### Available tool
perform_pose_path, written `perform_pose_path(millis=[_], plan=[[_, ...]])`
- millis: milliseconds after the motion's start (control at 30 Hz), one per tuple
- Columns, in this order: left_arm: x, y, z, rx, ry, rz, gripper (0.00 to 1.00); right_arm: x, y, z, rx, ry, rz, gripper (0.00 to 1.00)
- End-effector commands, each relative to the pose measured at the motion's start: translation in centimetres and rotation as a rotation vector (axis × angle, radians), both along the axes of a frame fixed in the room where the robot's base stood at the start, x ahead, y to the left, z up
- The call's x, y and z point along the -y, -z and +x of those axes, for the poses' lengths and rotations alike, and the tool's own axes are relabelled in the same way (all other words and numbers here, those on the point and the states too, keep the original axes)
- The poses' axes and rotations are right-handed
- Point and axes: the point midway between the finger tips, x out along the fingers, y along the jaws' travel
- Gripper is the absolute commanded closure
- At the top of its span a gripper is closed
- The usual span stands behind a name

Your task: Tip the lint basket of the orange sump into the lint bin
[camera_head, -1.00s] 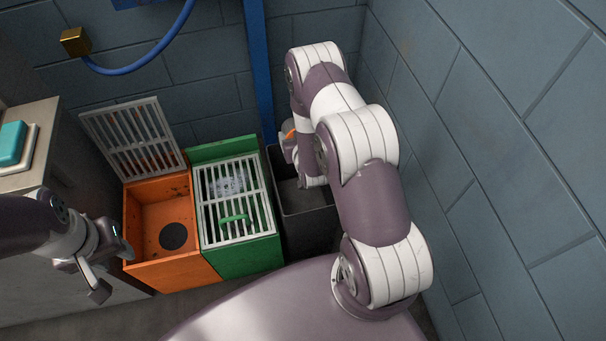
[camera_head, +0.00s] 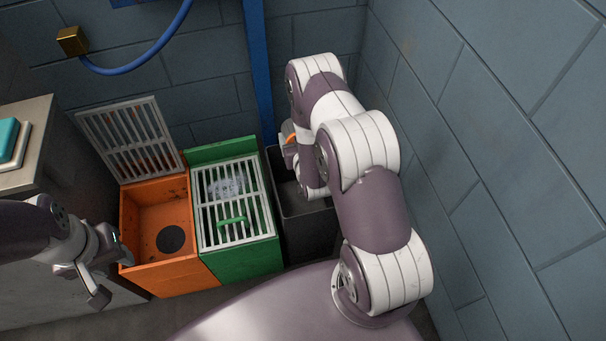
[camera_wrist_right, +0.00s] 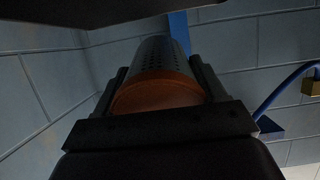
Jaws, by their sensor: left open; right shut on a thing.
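The orange sump (camera_head: 158,279) stands at the left with its white grate lid (camera_head: 130,137) raised behind it; a dark round spot shows on its floor. The lint basket (camera_wrist_right: 158,92), a grey perforated cylinder with an orange end facing the camera, is between the fingers of my right gripper (camera_wrist_right: 160,85), which is shut on it. In the head view only a bit of the basket (camera_head: 289,137) shows beside my right wrist, over the back of the dark lint bin (camera_head: 309,238). My left gripper (camera_head: 112,274) is open and empty at the orange sump's front left.
A green sump (camera_head: 245,262) with its white grate shut stands between the orange sump and the bin. A blue post (camera_head: 260,70) rises behind it. Block walls close the back and right. A bench with a teal item (camera_head: 8,140) is at the left.

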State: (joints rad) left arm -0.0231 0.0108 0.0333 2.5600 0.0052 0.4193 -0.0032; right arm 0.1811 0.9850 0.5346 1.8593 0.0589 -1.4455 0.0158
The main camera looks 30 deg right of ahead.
Motion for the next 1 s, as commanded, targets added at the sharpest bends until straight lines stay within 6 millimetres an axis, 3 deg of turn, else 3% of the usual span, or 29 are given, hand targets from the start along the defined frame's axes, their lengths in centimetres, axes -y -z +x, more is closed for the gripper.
perform_pose_path(millis=[1000], plan=[[0.0,1.8,0.0,0.0,0.0,0.0,0.6,-0.2,-0.2,-1.0,0.134,0.0,-0.033,0.63]])
